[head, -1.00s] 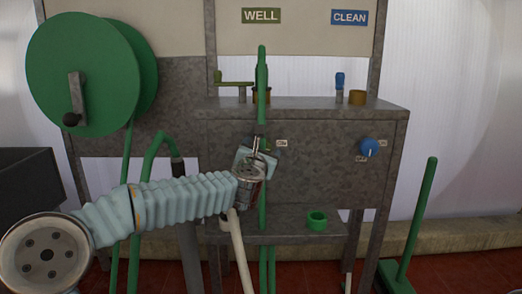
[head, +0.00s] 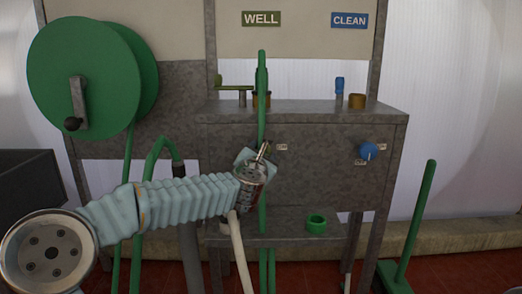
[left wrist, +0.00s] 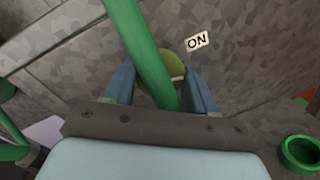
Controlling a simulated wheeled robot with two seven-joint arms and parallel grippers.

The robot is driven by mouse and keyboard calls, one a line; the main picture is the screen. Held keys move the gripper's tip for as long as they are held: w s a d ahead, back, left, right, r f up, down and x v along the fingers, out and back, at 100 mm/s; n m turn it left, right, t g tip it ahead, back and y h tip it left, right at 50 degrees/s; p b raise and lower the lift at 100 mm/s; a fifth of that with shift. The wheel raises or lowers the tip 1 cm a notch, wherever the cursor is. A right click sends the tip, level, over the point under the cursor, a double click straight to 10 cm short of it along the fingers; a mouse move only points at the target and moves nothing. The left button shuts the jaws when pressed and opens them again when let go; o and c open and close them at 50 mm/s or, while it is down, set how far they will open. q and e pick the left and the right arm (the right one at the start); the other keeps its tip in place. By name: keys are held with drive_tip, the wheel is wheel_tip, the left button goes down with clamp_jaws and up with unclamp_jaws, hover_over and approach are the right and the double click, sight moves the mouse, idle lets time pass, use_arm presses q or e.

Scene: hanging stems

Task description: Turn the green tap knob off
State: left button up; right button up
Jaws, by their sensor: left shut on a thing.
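The green tap knob (left wrist: 174,62) sits on the grey panel, between the two blue fingers of my left gripper (left wrist: 160,80) in the left wrist view. The gripper is shut on it. A white mark shows on the knob. The green hose (left wrist: 143,45) crosses in front of the knob and hides part of it. An ON label (left wrist: 197,41) is beside the knob, up and to the right. In the head view my left gripper (head: 264,150) is tilted at the panel and mostly covers the knob. No OFF label for this knob is visible. My right gripper is not in view.
A blue knob (head: 368,151) with its own labels is on the right of the panel. A green ring (head: 316,223) sits on the lower shelf. A hose reel (head: 80,75) stands at left. The upright green hose (head: 262,85) runs close to my gripper.

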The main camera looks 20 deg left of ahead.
use_arm(q)
drive_tip(key=shift+d+m+g+y+p, duration=0.1)
drive_tip(key=shift+m+g+y+p, duration=0.25)
drive_tip(key=shift+m+p, duration=1.8)
drive_tip(key=shift+d+m+g+y+p, duration=0.1)
drive_tip(key=shift+m+g+y+p, duration=0.25)
drive_tip(key=shift+m+p, duration=1.75)
drive_tip(key=shift+m+g+y+p, duration=0.2)
drive_tip(key=shift+m+y+p, duration=0.2)
drive_tip(key=shift+m+p, duration=1.75)
drive_tip(key=shift+f+m, duration=0.1)
drive_tip(key=shift+m, duration=0.2)
drive_tip(key=o, duration=1)
drive_tip(key=shift+s, duration=0.1)
drive_tip(key=b+v, duration=0.1)
drive_tip(key=v, duration=1.2)
drive_tip(key=shift+s+d+b, duration=0.1)
drive_tip(key=shift+s+b, duration=0.15)
drive_tip(key=shift+b, duration=0.05)
